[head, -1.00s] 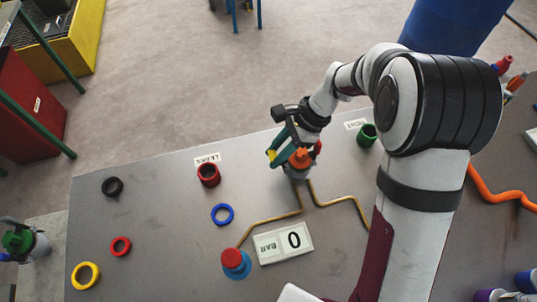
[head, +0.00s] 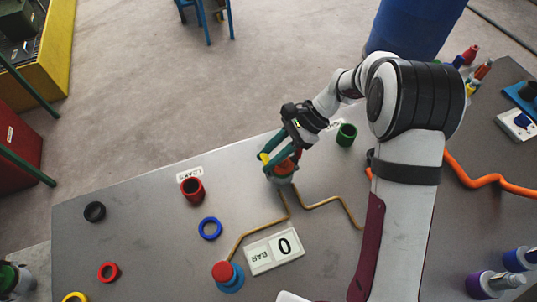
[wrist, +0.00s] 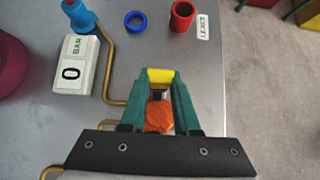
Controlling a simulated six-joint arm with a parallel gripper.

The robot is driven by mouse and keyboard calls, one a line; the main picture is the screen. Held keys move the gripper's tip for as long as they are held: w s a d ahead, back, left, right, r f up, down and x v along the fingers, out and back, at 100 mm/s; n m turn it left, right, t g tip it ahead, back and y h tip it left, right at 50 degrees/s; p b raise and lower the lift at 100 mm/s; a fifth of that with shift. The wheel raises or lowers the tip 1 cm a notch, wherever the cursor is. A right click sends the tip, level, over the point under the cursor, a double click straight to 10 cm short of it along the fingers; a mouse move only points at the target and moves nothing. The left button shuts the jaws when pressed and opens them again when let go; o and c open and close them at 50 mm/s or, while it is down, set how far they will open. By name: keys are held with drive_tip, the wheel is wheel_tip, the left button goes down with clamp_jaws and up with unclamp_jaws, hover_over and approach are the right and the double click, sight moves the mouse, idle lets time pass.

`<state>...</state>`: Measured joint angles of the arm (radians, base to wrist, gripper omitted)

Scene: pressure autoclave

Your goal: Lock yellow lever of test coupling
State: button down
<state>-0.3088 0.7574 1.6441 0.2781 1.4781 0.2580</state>
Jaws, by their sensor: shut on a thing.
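The test coupling stands at the table's far edge with an orange top (head: 284,167) over a greyish body. In the wrist view the orange part (wrist: 160,118) shows between my fingers. The yellow lever (wrist: 159,76) sits at the fingertips; in the head view only a small yellow patch (head: 265,158) shows beside the orange top. My gripper (wrist: 160,88), with green fingers, is shut on the yellow lever. It also shows in the head view (head: 271,161), reaching down over the coupling from the far right. My fingers hide part of the coupling, and the lever's exact angle is unclear.
Brass pipes (head: 262,229) run from the coupling along the table. A gauge block (head: 273,250) reads 0, beside a blue fitting with a red cap (head: 223,271). A red cup (head: 192,189), green cup (head: 346,134) and blue ring (head: 210,228) stand nearby.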

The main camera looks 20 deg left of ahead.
drive_tip(key=shift+w, duration=0.1)
drive_tip(key=c, duration=0.6)
unclamp_jaws()
drive_tip(key=shift+c, duration=0.2)
drive_tip(key=v, duration=1.5)
drive_tip(key=shift+d+r, duration=0.2)
drive_tip(key=shift+r, duration=0.1)
drive_tip(key=shift+w, duration=0.1)
